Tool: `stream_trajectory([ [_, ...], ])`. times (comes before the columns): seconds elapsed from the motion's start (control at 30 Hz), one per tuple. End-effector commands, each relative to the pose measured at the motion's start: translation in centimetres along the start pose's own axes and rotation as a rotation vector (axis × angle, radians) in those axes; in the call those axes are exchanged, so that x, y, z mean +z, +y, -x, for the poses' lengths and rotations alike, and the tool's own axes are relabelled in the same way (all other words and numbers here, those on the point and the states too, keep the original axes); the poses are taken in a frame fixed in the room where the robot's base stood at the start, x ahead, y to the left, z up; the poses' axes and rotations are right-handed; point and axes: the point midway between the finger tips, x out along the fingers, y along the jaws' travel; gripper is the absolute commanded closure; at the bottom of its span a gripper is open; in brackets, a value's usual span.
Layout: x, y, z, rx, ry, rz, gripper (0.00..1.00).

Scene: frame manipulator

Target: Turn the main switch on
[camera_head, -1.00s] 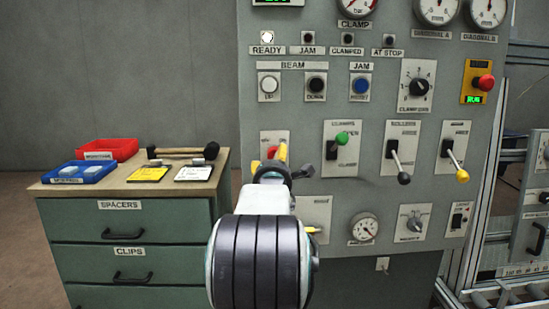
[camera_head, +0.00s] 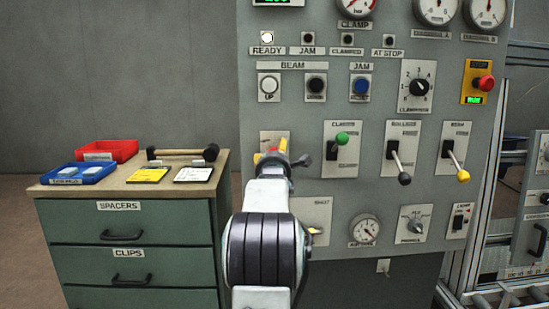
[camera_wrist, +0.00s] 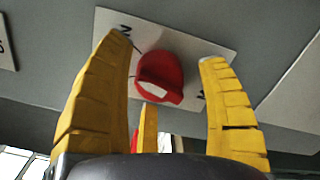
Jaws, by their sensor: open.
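The main switch appears to be the red rotary knob (camera_wrist: 160,78) on a pale plate on the grey panel. In the wrist view it sits between the two long yellow fingers of my gripper (camera_wrist: 166,50), which are spread apart, with gaps visible on both sides. The knob's pale front face shows; the plate's lettering is partly cut off by the fingers. In the head view my gripper (camera_head: 271,155) is in front of the switch plate (camera_head: 268,138) and covers most of it. Whether a fingertip touches the panel cannot be told.
Right of my gripper, levers with green (camera_head: 342,138), black (camera_head: 404,178) and yellow (camera_head: 463,176) knobs stick out. A red stop button (camera_head: 485,83) is at upper right. A drawer cabinet (camera_head: 130,248) with trays stands at left.

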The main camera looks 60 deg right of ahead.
Motion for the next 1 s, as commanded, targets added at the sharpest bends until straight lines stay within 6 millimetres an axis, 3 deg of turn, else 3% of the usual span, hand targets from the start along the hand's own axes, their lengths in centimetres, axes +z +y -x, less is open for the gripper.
stream_trajectory([
  [0.23, 0.01, 0.01, 0.0, 0.0, 0.0, 0.0, 0.32],
  [0.9, 0.01, 0.02, 0.01, 0.0, 0.0, 0.0, 0.91],
  [1.0, 0.0, 0.0, 0.01, 0.0, 0.0, -0.013, 0.91],
])
